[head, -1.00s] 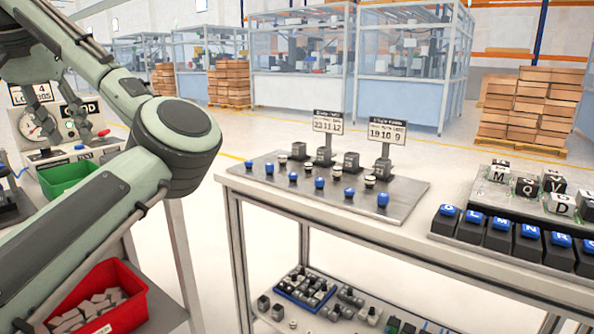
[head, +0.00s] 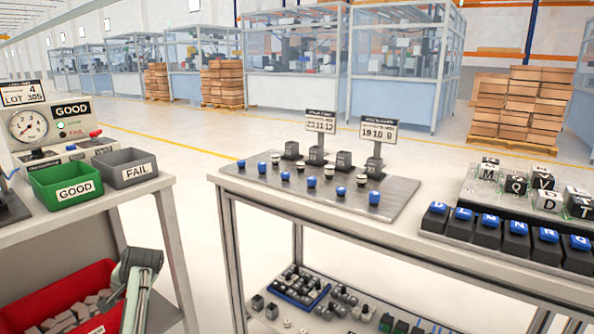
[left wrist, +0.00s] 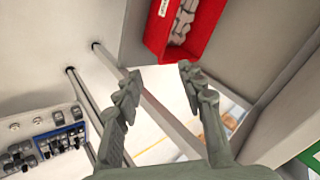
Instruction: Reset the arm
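My left gripper (left wrist: 158,82) shows in the left wrist view with its two grey-green fingers spread apart and nothing between them. It hangs in free space between the two benches, with a red bin (left wrist: 205,22) of grey parts beyond the fingers at the top. In the head view a pale green and dark grey piece of my left arm (head: 138,285) shows low on the left, in front of the red bin (head: 60,285); the gripper's fingers do not show there. My right arm and gripper are in neither view.
A green GOOD bin (head: 66,186) and a grey FAIL bin (head: 125,168) stand beside a gauge tester (head: 55,127) on the left bench. The right bench (head: 300,228) carries a plate of knobs and lettered blocks. A lower shelf holds a blue tray (head: 300,288).

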